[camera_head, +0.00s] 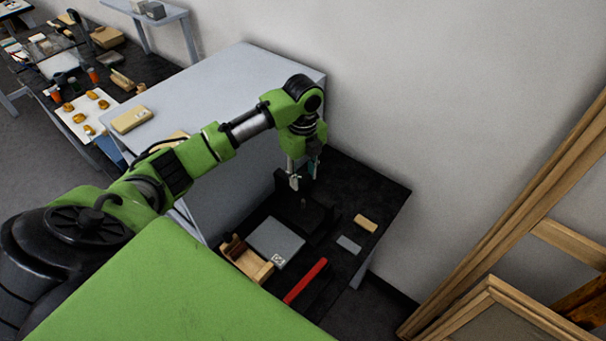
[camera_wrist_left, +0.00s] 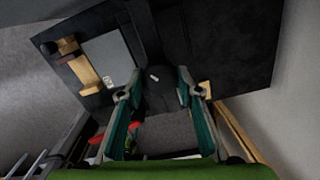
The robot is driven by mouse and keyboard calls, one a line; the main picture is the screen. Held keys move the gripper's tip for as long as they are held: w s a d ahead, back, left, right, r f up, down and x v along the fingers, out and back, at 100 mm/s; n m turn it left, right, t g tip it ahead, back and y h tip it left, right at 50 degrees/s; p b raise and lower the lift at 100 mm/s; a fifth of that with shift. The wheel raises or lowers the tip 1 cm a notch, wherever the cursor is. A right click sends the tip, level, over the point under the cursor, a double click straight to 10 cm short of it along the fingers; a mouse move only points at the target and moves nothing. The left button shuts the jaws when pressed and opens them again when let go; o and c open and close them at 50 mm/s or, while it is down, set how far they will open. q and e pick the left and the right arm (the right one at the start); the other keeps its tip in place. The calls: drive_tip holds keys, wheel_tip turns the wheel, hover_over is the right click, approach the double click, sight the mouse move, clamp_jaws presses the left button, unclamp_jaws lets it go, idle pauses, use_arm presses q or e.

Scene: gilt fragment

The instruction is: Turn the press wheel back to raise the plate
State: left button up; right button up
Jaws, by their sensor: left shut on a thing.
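The black press (camera_head: 318,215) stands on the dark table, partly hidden by my left arm. My left gripper (camera_head: 301,178) points down over it. In the left wrist view the teal fingers of my left gripper (camera_wrist_left: 160,92) sit either side of a dark round part with a small pale mark, which appears to be the press wheel (camera_wrist_left: 158,74). The gripper is shut on it. Where the fingers touch it is too dark to tell. The press plate's height cannot be made out. My right gripper is not in view.
A red bar (camera_head: 305,281) lies in front. A tan block (camera_head: 365,223) and a small grey block (camera_head: 348,244) lie to the right. The wall is close behind.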

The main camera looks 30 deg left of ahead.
use_arm(q)
drive_tip(key=n, duration=0.5)
drive_tip(key=shift+n, duration=0.4)
drive_tip(key=n, duration=0.5)
drive_tip(key=shift+r, duration=0.1)
drive_tip(key=n, duration=1.1)
drive_tip(key=shift+w, duration=0.1)
drive_tip(key=n, duration=0.6)
drive_tip(key=shift+n, duration=0.4)
drive_tip(key=n, duration=1)
drive_tip(key=shift+a+r+n, duration=0.1)
drive_tip(key=shift+n, duration=2.1)
